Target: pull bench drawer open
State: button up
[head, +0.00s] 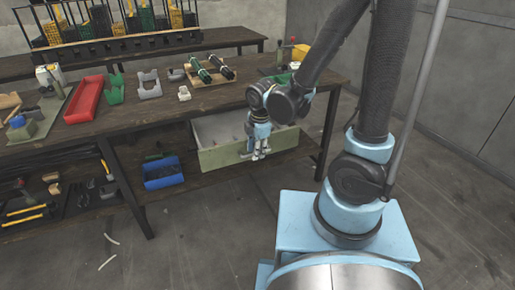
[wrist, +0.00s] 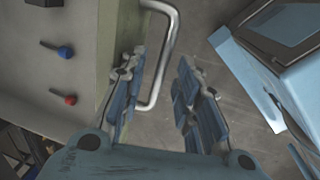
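The bench drawer (head: 222,159) has a pale green front and hangs under the workbench. It stands partly out, with its grey inside showing. In the wrist view its green front edge (wrist: 107,40) runs along the left, and a silver bar handle (wrist: 170,52) sticks out from it. My gripper (head: 257,156) is at the drawer front in the head view and hides the handle there. In the wrist view my gripper (wrist: 160,70) is open, with blue-padded fingers apart. The handle bar lies between the fingers, with a gap to the right finger; contact on the left is unclear.
Red and blue knobbed items (wrist: 67,75) lie inside the drawer. The workbench (head: 135,115) carries a red tray (head: 85,99) and several parts. A blue bin (head: 162,172) sits on the lower shelf left of the drawer. The floor (head: 215,235) in front is mostly clear.

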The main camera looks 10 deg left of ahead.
notch_tip(320, 180, up, 12)
jog(key=s+d, duration=0.1)
jog(key=shift+s+f, duration=0.15)
jog(key=shift+s, duration=0.2)
dwell(0.7)
jog(key=shift+d, duration=0.1)
jog(key=w+d+m, duration=0.3)
jog(key=d+m, duration=0.6)
jog(key=d, duration=0.5)
jog(key=s+d+f+m, duration=0.1)
jog(key=s+d+m, duration=0.2)
jog(key=d+m, duration=0.4)
jog(key=s+d+f+m+h, duration=0.1)
jog(key=s+d+f+m, duration=0.1)
jog(key=d+m, duration=0.6)
jog(key=shift+s, duration=0.7)
